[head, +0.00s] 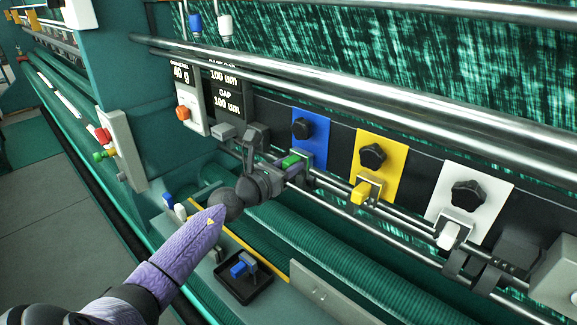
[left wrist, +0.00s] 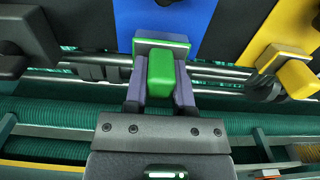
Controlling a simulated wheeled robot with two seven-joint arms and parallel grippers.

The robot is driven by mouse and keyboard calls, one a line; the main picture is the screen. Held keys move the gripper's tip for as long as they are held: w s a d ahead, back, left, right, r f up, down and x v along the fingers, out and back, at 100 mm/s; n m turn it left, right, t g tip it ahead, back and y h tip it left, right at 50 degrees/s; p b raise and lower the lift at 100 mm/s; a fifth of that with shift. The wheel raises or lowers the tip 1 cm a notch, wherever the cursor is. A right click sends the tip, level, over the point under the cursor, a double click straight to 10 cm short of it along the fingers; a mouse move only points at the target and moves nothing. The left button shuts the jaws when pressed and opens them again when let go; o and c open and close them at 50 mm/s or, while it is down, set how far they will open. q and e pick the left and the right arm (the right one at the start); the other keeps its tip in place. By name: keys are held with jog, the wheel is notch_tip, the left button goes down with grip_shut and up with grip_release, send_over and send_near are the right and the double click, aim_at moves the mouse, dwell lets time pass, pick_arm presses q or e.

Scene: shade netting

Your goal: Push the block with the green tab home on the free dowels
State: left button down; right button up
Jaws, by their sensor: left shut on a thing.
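The block with the green tab (head: 291,161) is at the lower edge of the blue plate (head: 309,138), by the metal rails. My left gripper (head: 296,171) is shut on it. In the left wrist view the green tab (left wrist: 162,74) stands between the two purple-grey fingers of my left gripper (left wrist: 160,92). Behind the tab, the grey block body (left wrist: 162,46) with a green edge lies close to the blue plate. The dowels behind the block are hidden, so I cannot tell how far it sits on them. My right gripper is not in view.
Blocks with a yellow tab (head: 361,192) and a white tab (head: 449,233) sit on the rails to the right, below their plates with black knobs. A black tray (head: 262,290) below holds a blue-tabbed block (head: 240,268). A control panel with displays (head: 222,85) stands at left.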

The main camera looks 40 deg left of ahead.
pick_arm(q)
jog(key=shift+w, duration=0.45)
dwell(0.4)
jog(key=shift+w, duration=0.3)
jog(key=shift+c, duration=1.8)
grip_release()
jog(key=s, duration=1)
jog(key=shift+a+b, duration=0.4)
jog(key=shift+w, duration=0.1)
